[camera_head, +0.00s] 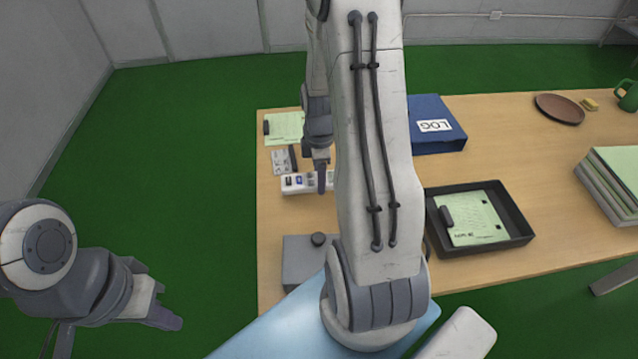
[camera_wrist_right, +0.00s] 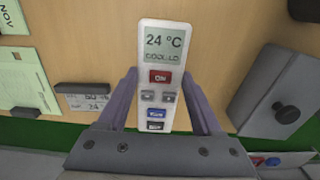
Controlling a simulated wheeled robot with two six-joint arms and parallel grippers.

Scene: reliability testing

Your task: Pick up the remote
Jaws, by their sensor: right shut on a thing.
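The remote (camera_wrist_right: 165,45) is white with a grey screen reading 24 °C, a red ON button and grey and blue buttons. In the right wrist view it lies between the two fingers of my right gripper (camera_wrist_right: 160,80), which is shut on it.
A small display device (camera_head: 283,161) and a green paper (camera_head: 286,127) lie behind the remote on the wooden table (camera_head: 500,135). A grey box with a dark knob (camera_head: 300,262) stands in front. A blue LOG binder (camera_head: 436,138) and a black tray (camera_head: 515,238) are right.

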